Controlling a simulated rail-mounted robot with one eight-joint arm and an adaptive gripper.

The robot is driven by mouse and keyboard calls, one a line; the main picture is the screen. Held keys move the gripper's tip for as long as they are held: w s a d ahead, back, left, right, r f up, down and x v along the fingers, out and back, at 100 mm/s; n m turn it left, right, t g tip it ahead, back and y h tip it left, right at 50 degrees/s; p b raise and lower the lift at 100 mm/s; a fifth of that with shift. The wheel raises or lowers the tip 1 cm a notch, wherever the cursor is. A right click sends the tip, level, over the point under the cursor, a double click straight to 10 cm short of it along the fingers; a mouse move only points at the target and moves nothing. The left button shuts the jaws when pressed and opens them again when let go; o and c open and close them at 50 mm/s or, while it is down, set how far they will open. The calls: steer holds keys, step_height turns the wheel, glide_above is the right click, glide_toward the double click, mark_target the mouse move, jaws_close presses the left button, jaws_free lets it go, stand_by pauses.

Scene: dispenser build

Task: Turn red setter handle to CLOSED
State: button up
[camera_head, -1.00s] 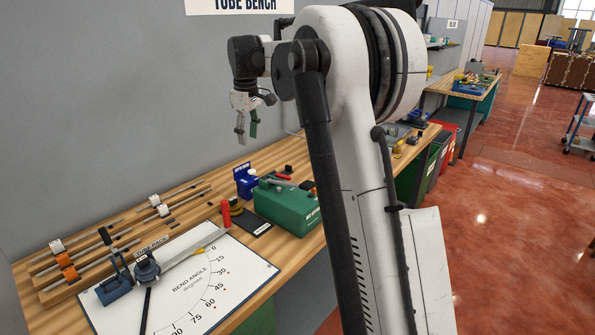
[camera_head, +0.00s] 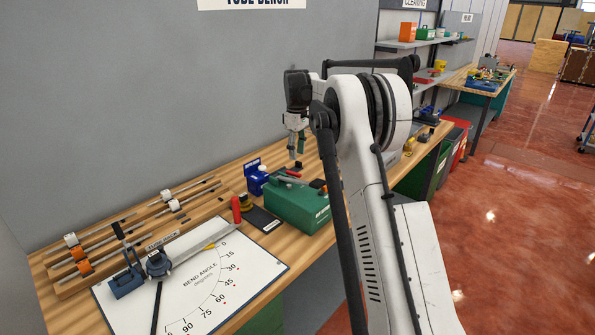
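A small red handle (camera_head: 292,173) lies at the top back edge of the green box (camera_head: 297,207) on the bench. A separate upright red cylinder (camera_head: 236,209) stands left of the box. I cannot tell for certain which red part is the setter handle, and no CLOSED mark is readable. My gripper (camera_head: 296,153) points down above the back of the green box, close over the small red handle in the picture. Its two fingers are apart with nothing visible between them. It appears clear of the handle, but the depth is hard to judge.
A blue container (camera_head: 257,182) stands just left of the green box. A dark flat pad (camera_head: 262,219) lies in front of it. The bend-angle board (camera_head: 190,290) and tube rack (camera_head: 140,235) fill the bench's left.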

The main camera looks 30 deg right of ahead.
mark_target(297, 173)
step_height(297, 173, down, 8)
steer(key=shift+f+p, duration=0.1)
steer(key=shift+p, duration=0.35)
steer(key=shift+c, duration=0.3)
jaws_close()
